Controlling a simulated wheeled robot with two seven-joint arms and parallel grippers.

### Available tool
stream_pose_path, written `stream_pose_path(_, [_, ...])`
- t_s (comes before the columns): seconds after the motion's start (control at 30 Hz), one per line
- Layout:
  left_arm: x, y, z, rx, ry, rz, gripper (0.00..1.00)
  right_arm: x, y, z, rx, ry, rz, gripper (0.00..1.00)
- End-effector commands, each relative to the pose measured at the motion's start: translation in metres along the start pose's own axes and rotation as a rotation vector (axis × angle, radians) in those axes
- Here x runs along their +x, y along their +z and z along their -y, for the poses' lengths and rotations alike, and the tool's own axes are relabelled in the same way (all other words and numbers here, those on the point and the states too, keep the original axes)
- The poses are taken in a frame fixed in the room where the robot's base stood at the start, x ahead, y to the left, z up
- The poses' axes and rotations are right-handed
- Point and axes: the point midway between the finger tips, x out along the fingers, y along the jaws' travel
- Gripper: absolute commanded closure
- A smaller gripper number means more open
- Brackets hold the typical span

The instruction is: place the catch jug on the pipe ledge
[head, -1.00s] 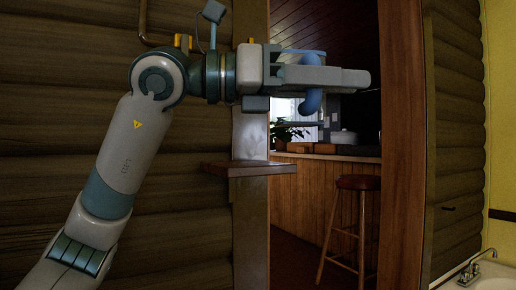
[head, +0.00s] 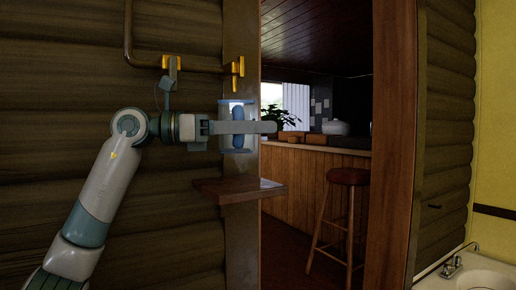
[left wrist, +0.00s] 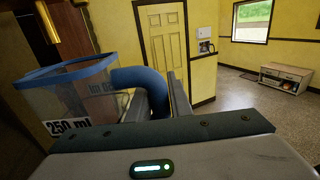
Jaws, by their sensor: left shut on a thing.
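The pipe ledge (head: 240,190) is a brown wooden shelf on the post beside the doorway. In the head view the jug appears above the ledge, with a gap between them. In the left wrist view the jug (left wrist: 68,100), marked 250 ml, is at the left, its curved handle running to the fingers. My right gripper is not in view.
A pipe (head: 127,30) runs along the log wall to a yellow tap (head: 238,70) above the jug. A doorway opens to the right, with a stool (head: 347,178) beyond it. A white sink (head: 476,281) stands at the lower right.

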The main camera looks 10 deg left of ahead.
Motion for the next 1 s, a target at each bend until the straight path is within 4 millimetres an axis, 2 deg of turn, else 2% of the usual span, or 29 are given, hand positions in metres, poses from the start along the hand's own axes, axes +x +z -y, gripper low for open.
stream_pose_path(0.1, [0.001, -0.014, 0.002, -0.001, -0.003, -0.002, 1.0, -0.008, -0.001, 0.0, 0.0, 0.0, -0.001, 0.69])
stream_pose_path(0.3, [0.002, -0.029, 0.002, 0.0, -0.003, -0.002, 1.0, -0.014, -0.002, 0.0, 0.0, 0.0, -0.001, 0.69])
stream_pose_path(0.77, [0.002, -0.033, 0.003, 0.001, -0.002, -0.001, 1.0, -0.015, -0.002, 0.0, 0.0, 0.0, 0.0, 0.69])
stream_pose_path(1.0, [0.002, -0.05, 0.003, -0.001, -0.003, -0.002, 1.0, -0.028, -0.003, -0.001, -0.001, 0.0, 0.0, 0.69])
